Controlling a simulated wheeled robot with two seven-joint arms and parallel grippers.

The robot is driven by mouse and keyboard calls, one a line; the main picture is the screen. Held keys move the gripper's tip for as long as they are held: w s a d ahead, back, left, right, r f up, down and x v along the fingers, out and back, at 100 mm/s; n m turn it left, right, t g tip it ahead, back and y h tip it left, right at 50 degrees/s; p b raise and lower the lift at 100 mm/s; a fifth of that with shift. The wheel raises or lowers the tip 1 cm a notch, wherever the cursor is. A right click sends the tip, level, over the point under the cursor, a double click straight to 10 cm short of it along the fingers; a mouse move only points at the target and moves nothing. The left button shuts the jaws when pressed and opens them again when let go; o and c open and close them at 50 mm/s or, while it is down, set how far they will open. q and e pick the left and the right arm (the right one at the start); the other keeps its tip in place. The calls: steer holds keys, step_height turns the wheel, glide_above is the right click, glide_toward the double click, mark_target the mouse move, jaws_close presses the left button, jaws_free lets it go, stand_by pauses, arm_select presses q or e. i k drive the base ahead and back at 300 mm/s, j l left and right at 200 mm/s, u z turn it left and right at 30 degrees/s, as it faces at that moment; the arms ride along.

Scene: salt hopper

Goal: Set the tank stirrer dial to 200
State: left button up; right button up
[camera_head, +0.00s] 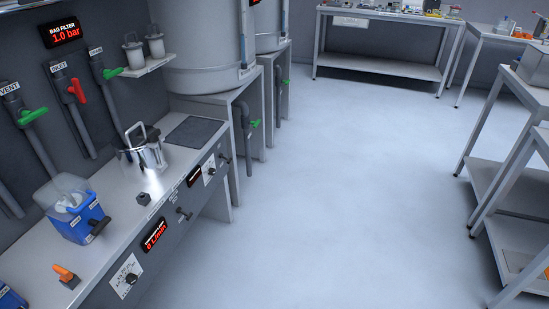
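A dark dial knob (131,279) sits on a white scale plate on the front panel of the left bench, near the bottom of the view. A second white plate with a dark knob (209,170) is farther along the same panel, beside a small dark display (193,176) with red text. I cannot read either plate's scale or label, so I cannot tell which is the tank stirrer dial or where either points. Neither of my grippers is in view.
A display (154,235) reads 0 L/min. White tanks (205,45) stand behind. The floor (350,180) is clear; tables (505,165) stand at the right.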

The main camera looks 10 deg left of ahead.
mark_target(212, 170)
steer(key=i+l+z, duration=0.1)
steer(key=i, duration=0.5)
steer(key=i+l+z, duration=0.1)
steer(key=i, duration=0.55)
steer(key=i+l+u, duration=0.1)
steer(key=i+u, duration=0.3)
steer(key=i+l+u, duration=0.15)
steer(key=u, duration=0.3)
steer(key=i+l+u, duration=0.65)
steer(key=u, duration=0.2)
steer(key=i+l+u, duration=0.15)
steer(key=l+u, duration=0.25)
steer(key=i+l+u, duration=0.1)
steer(key=l+u, duration=0.35)
